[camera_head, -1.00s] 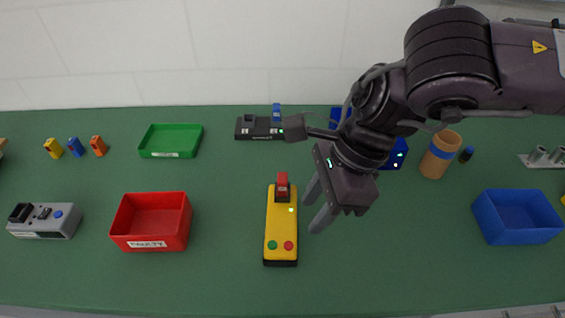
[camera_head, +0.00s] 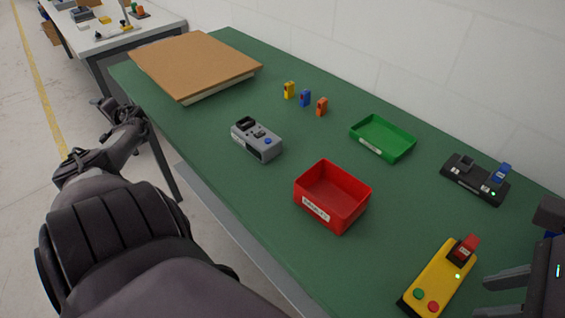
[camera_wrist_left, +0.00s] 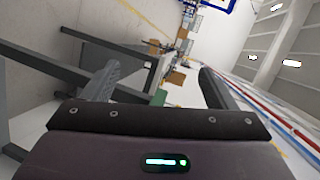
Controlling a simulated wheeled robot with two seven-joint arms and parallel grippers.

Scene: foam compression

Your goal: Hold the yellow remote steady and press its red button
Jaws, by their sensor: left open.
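The yellow remote (camera_head: 443,276) lies on the green table at the lower right of the head view. Its red button (camera_head: 433,307) and green button (camera_head: 419,293) are at its near end, and a red plug (camera_head: 467,246) stands at its far end. My right gripper (camera_head: 488,296) enters from the right edge, open, its two fingers apart beside the remote; much of it is cut off. My left gripper (camera_head: 118,110) is off the table's left edge, far from the remote. The left wrist view shows its fingers (camera_wrist_left: 158,85) apart with nothing between them.
A red bin (camera_head: 332,195) stands left of the remote. A grey device (camera_head: 257,140), green tray (camera_head: 382,138), black device (camera_head: 475,180), several small coloured blocks (camera_head: 305,98) and a brown board (camera_head: 195,65) are also on the table.

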